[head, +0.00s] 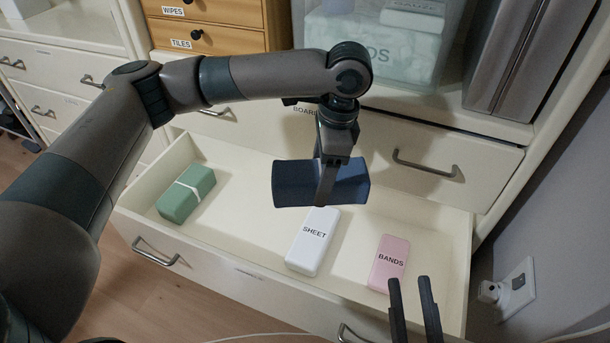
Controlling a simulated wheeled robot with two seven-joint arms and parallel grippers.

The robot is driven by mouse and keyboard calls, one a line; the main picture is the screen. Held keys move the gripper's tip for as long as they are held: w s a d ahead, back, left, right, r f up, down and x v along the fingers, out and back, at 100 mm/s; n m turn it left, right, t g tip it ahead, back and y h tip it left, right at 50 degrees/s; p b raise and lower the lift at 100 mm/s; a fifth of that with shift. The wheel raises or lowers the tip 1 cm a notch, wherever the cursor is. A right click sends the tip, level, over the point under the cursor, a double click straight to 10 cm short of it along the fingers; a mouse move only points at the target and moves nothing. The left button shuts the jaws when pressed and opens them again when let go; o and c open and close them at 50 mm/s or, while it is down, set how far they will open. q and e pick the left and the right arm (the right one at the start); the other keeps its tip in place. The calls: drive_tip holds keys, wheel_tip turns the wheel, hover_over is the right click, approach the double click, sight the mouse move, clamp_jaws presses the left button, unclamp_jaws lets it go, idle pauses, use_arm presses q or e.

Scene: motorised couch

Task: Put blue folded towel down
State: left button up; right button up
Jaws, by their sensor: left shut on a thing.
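The blue folded towel (295,184) is a dark blue block in the middle of the head view. My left gripper (326,190) comes down from above and is shut on it, with a finger across its near face. The towel appears held above the open drawer (250,165), over its back middle part; its exact height is hard to tell. My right gripper (415,300) shows at the bottom right, with two dark fingers apart and nothing between them, near the drawer's front right corner.
In the drawer lie a green folded bundle with a white band (187,192), a white SHEET box (313,240) and a pink BANDS box (389,262). Bare drawer floor shows between them. A closed drawer front (440,180) stands behind; a wall outlet (517,285) is at right.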

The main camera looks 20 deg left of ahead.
use_arm(q)
drive_tip(key=s+d+r+n+g+h, duration=0.1)
drive_tip(key=s+d+r+n, duration=0.4)
drive_tip(key=n, duration=0.8)
wheel_tip(320, 180, up, 3)
drive_tip(key=shift+s+d+f+n+h, duration=0.2)
drive_tip(key=shift+s+d+n+h, duration=0.15)
drive_tip(key=shift+s, duration=0.65)
drive_tip(key=shift+d, duration=0.1)
